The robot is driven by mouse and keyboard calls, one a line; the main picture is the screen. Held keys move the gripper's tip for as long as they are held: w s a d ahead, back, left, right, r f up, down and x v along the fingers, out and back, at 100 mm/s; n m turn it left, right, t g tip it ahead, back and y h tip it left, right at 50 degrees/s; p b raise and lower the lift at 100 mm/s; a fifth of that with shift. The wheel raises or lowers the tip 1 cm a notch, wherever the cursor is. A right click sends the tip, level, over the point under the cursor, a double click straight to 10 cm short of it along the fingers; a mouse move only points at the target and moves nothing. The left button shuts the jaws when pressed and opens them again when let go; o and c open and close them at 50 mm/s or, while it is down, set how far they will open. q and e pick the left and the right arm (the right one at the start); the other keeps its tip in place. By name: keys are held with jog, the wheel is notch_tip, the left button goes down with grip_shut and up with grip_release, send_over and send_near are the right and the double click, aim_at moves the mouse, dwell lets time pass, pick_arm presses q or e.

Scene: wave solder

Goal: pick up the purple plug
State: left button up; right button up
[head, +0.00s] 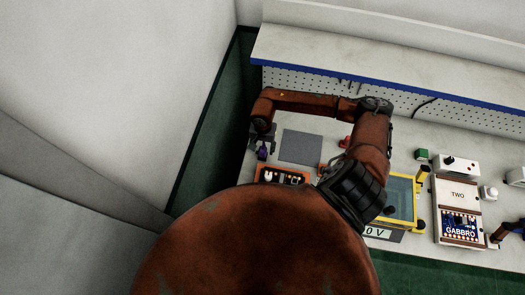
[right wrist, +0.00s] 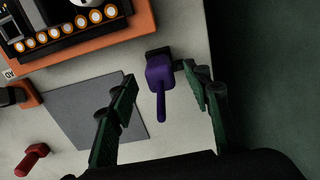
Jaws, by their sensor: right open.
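The purple plug (right wrist: 160,73) shows in the right wrist view with a wide head and a thin stem pointing toward the camera's lower side. It also shows in the head view (head: 262,154), near the left end of the bench. My right gripper (right wrist: 161,80) is open, with one dark green finger to each side of the plug and visible gaps between. In the head view my right gripper (head: 262,138) is over the plug and partly covers it. A small black block sits just behind the plug head. I cannot tell whether the plug touches it.
A grey mat (head: 300,147) lies right of the plug. An orange-framed board (head: 285,175) is close by, and a red plug (right wrist: 32,158) lies beyond the mat. The bench edge and dark floor (right wrist: 265,80) are close on the plug's other side.

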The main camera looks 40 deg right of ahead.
notch_tip(320, 180, down, 3)
jog(key=shift+w+r+p, duration=0.1)
jog(key=shift+r+p, duration=0.1)
jog(key=shift+p, duration=0.1)
jog(key=shift+f, duration=0.5)
jog(key=shift+c, duration=1.4)
jog(key=c, duration=0.5)
pick_arm(q)
jog(key=shift+w+r, duration=0.55)
jog(key=shift+w, duration=0.15)
pick_arm(e)
grip_shut()
